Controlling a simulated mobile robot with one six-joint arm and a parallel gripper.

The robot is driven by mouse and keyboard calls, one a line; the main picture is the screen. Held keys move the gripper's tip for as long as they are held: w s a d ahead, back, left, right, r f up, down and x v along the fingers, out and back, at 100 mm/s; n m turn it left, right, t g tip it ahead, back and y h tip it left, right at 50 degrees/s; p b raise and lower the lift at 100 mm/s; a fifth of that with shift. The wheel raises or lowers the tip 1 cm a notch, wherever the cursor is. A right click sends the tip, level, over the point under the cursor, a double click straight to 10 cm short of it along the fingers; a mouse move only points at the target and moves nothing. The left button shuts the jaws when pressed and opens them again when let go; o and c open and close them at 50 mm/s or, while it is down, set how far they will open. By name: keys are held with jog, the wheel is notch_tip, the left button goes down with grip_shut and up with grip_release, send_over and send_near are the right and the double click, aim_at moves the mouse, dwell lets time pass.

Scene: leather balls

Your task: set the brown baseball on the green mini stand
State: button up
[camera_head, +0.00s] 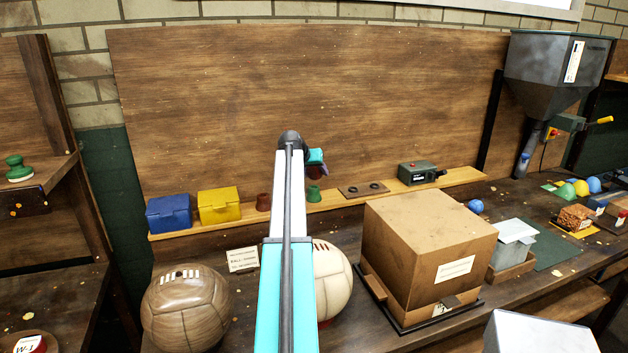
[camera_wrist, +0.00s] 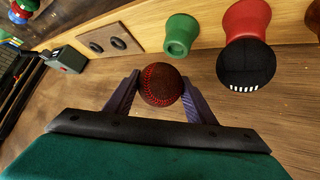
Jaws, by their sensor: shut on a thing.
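The brown baseball (camera_wrist: 160,84), dark with red stitching, is between the two fingers of my gripper (camera_wrist: 155,95), which is shut on it. In the head view my gripper (camera_head: 316,158) is past the end of my arm, with the ball mostly hidden or too small to make out. The green mini stand (camera_head: 314,195) is on the wooden ledge just below my gripper. In the wrist view, which looks upside down, the green stand (camera_wrist: 181,35) shows empty, close to the ball with a small gap in the picture.
A black ball (camera_wrist: 246,65) with white stitches rests on a red stand (camera_wrist: 246,18) beside the green one. Larger balls and a cardboard box (camera_head: 430,245) stand in front.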

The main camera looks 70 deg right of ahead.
aim_at(314, 178)
jog(key=shift+w+d, duration=0.45)
jog(key=shift+d, duration=0.2)
jog(key=shift+a+f+p, duration=0.15)
jog(key=shift+f+p, duration=0.8)
jog(key=shift+f, duration=0.9)
jog(key=shift+f, duration=0.1)
jog(key=o, duration=0.8)
jog(key=shift+s, duration=0.1)
jog(key=shift+o, duration=0.2)
jog(key=b+v, duration=0.3)
jog(key=v, duration=0.9)
